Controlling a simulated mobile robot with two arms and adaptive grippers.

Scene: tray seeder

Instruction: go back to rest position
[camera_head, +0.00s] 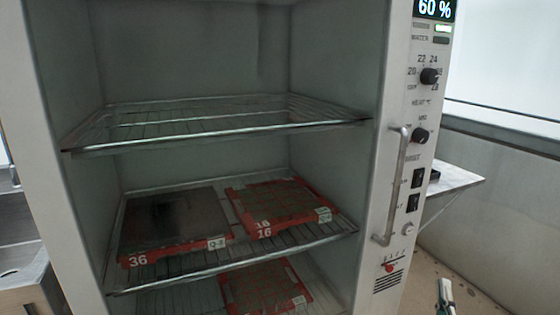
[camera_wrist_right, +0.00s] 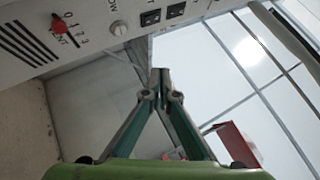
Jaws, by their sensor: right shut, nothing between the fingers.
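My right gripper (camera_head: 446,297) shows at the bottom right of the head view, below and to the right of the cabinet's control panel. In the right wrist view my right gripper (camera_wrist_right: 160,80) has its fingers together, with nothing between them. The panel's underside edge is close by at the upper left there. My left gripper is in neither view.
An open cabinet (camera_head: 45,130) has wire shelves (camera_head: 215,126). The middle shelf holds a red tray marked 36 (camera_head: 138,262) and a red tray marked 16 (camera_head: 283,229). Another red tray (camera_head: 300,280) is below. A vertical handle (camera_head: 401,185) sticks out from the control panel (camera_head: 420,130). A side table (camera_head: 462,178) stands behind.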

